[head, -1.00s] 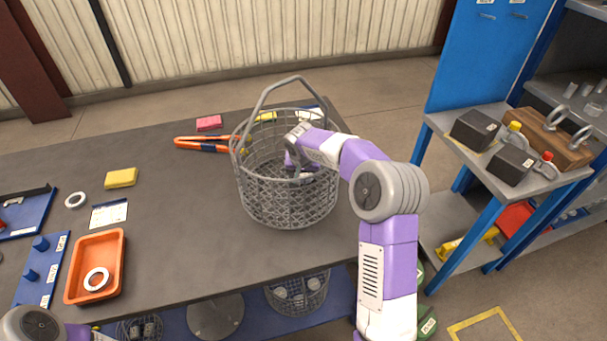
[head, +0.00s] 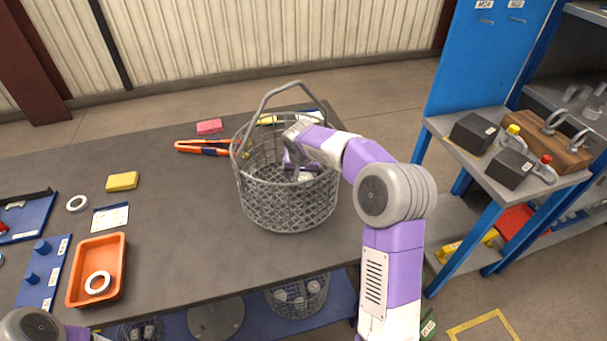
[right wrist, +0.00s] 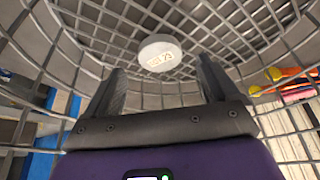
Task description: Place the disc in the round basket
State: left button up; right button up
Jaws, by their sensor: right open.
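The round basket (head: 288,205) is a grey wire-mesh basket with a raised handle. It stands upright near the right end of the dark table. My right gripper (right wrist: 160,75) reaches down inside it, with its fingers apart and nothing between them. The disc (right wrist: 161,47) is a pale round piece with a number label. In the right wrist view it lies inside the basket against the mesh, just beyond the fingertips and apart from them. In the head view the wrist and the mesh partly hide the basket's inside. My left gripper is out of view; only part of that arm shows at lower left.
Orange-handled tongs (head: 203,147) and a pink block (head: 209,127) lie left of and behind the basket. An orange tray (head: 82,294) with a white ring (head: 97,283) sits at left. A blue-framed shelf (head: 445,125) with dark blocks stands at right. The table's middle is clear.

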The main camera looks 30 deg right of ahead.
jog(key=p+v, duration=0.1)
jog(key=v, duration=0.7)
jog(key=shift+s+r+p, duration=0.15)
jog(key=shift+r+p, duration=0.15)
jog(key=shift+a, duration=0.15)
